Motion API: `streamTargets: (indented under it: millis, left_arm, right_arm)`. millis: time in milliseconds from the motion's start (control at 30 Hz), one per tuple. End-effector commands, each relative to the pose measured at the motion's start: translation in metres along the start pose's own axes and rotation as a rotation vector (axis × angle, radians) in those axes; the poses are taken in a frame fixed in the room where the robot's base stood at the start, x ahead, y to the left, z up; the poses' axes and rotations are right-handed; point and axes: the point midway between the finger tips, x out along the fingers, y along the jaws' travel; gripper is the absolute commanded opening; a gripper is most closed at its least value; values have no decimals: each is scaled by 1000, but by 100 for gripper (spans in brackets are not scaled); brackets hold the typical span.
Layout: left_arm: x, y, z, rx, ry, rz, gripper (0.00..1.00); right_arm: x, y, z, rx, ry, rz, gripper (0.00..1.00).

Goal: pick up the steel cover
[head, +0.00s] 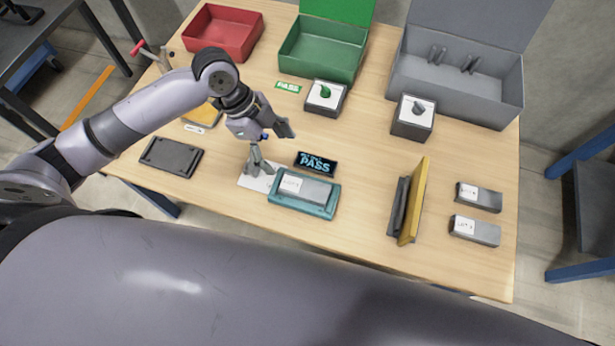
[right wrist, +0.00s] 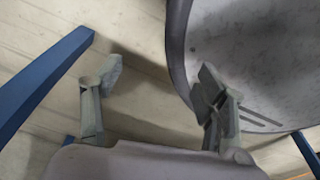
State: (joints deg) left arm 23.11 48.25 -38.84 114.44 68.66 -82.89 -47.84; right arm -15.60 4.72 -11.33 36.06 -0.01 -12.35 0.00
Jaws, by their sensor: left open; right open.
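Several grey, steel-looking pieces with white labels show in the head view, and I cannot tell for certain which is the steel cover. One grey labelled piece (head: 318,191) lies in a teal tray (head: 300,207) at the table's front middle. Two more, an upper grey piece (head: 486,198) and a lower grey piece (head: 484,234), lie at the right. My left gripper (head: 277,150) is open and empty, above and left of the teal tray. My right gripper (right wrist: 160,84) is open and empty over the floor in the right wrist view; the head view does not show it.
A dark PASS display (head: 316,162) stands behind the teal tray. A dark tray (head: 171,157) lies left. A yellow and dark upright stand (head: 414,200) rises right of centre. Red (head: 222,33), green (head: 322,50) and grey (head: 455,85) bins line the back.

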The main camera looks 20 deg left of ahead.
Motion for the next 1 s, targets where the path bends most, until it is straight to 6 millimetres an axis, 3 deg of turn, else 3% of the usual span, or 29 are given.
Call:
streamTargets:
  millis: [200, 300, 500, 667, 1000]
  left_arm:
    - [48, 1, -1, -3, 4, 4, 70]
    - [70, 1, -1, -3, 3, 4, 70]
    - [102, 0, -1, -2, 2, 1, 70]
    - [112, 0, 0, -2, 1, 1, 70]
    - [156, -2, 3, -3, 1, 1, 70]
  right_arm:
    - [-4, -8, 44, 0, -66, -10, 66]
    - [-5, -10, 51, 0, -75, -12, 66]
    - [-4, -9, 33, -1, -49, -11, 66]
    - [-3, -8, 16, -1, -20, -9, 66]
    - [-7, -9, 26, -1, -37, -11, 66]
